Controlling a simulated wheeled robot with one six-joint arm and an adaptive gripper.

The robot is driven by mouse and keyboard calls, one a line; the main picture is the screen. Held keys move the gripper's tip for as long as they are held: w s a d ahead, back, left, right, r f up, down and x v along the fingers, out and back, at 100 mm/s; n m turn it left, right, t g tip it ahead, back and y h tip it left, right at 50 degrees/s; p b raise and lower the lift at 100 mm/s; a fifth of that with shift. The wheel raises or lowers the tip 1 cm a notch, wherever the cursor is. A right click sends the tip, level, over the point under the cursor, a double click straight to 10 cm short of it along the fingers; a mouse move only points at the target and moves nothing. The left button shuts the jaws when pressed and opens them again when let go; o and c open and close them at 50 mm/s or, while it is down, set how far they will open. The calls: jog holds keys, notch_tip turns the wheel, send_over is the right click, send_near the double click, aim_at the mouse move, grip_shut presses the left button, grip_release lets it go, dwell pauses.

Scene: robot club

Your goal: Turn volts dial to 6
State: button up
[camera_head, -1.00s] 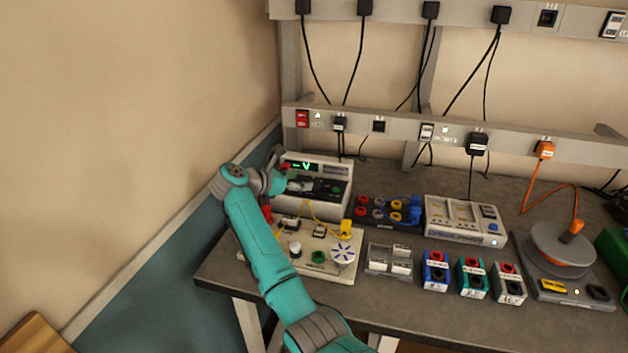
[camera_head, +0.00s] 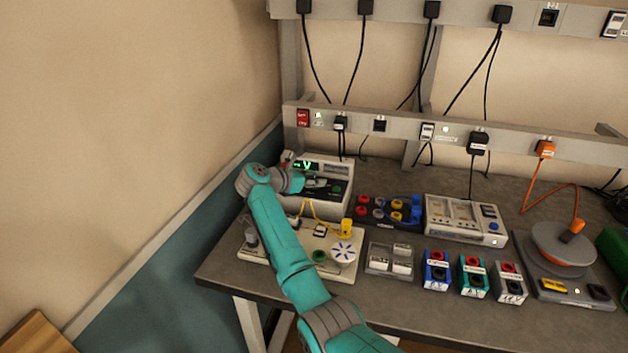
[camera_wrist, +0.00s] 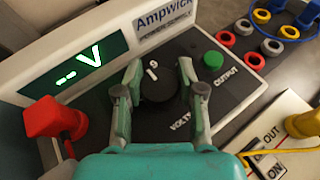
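The power supply (camera_head: 335,201) stands at the back left of the bench; its display (camera_wrist: 78,67) shows dashes and a V in green. Its black volts dial (camera_wrist: 157,88) is on the dark panel, below the Ampwick label. Small white marks show at the dial's upper edge, too small to read surely. My gripper (camera_wrist: 159,70) is over the panel, one finger on each side of the dial. The fingers are apart, with a narrow gap on the right; contact on the left is unclear. The VOLTS lettering is partly hidden. In the head view my arm hides the dial.
A green output button (camera_wrist: 213,60) sits right of the dial. A red plug (camera_wrist: 55,120) sticks up left of my gripper. A circuit board (camera_head: 345,272) with a yellow plug (camera_head: 346,228) lies in front. Other devices fill the bench to the right.

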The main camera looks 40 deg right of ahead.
jog(key=shift+c, duration=0.9)
jog(key=shift+f+n+t+y, duration=0.1)
jog(key=shift+n+t+y, duration=0.3)
jog(key=shift+n+t, duration=0.7)
jog(key=shift+n+t+y, duration=0.5)
jog(key=shift+n+t, duration=0.7)
jog(key=shift+t, duration=0.2)
jog(key=o, duration=1.1)
jog(key=shift+o, duration=0.2)
jog(key=v, duration=1.2)
